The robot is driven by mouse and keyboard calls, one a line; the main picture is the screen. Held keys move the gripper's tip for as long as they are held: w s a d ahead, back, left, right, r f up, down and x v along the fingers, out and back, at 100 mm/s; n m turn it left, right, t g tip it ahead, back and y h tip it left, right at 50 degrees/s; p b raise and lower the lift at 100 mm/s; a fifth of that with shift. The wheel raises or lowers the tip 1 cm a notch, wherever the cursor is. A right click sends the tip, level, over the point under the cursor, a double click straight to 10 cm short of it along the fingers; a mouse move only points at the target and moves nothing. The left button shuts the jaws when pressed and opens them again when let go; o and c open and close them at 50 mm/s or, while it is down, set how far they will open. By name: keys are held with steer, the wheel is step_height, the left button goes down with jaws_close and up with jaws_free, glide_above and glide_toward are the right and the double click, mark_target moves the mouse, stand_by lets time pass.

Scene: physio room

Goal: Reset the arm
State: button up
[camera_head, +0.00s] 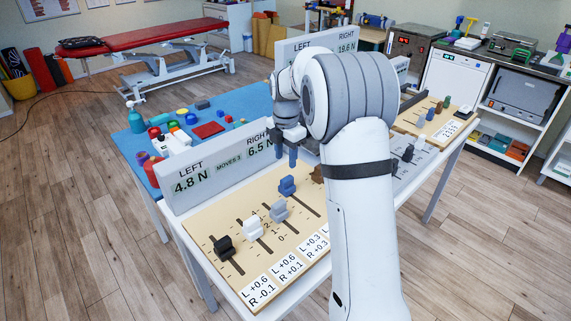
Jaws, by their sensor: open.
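My gripper (292,157) hangs above the far part of the slider board (202,215), with its two blue-grey fingers pointing down and apart. Nothing shows between them. On the board stand a black knob (224,247), a white knob (253,229), a grey knob (279,210) and a blue knob (287,185), each at a slot. A brown knob (317,173) is partly hidden by my arm. The blue knob is below the gripper and apart from it. A display panel (215,168) behind the board reads LEFT 4.8 N, RIGHT 6.5 N and MOVES 3.
A blue table (225,107) with small coloured objects stands behind the panel. Another panel reading 18.6 N (346,46) is behind my arm. A second board (432,119) with knobs is at right. A red treatment bench (150,39) stands far back. Open wooden floor lies at left.

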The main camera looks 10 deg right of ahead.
steer(key=shift+r, duration=0.1)
steer(key=shift+s+r+m, duration=0.25)
steer(key=shift+s+m, duration=0.05)
steer(key=shift+s, duration=0.05)
steer(key=s+r+m+t, duration=0.1)
steer(key=s+r+m, duration=0.1)
steer(key=s+m, duration=0.9)
steer(key=s+a+r+m+t, duration=0.1)
steer(key=s+r+m, duration=0.1)
steer(key=s+m, duration=1)
steer(key=s, duration=0.9)
steer(key=shift+a+t, duration=0.15)
steer(key=shift+t, duration=0.15)
steer(key=shift+s+r, duration=0.1)
steer(key=shift+c, duration=0.6)
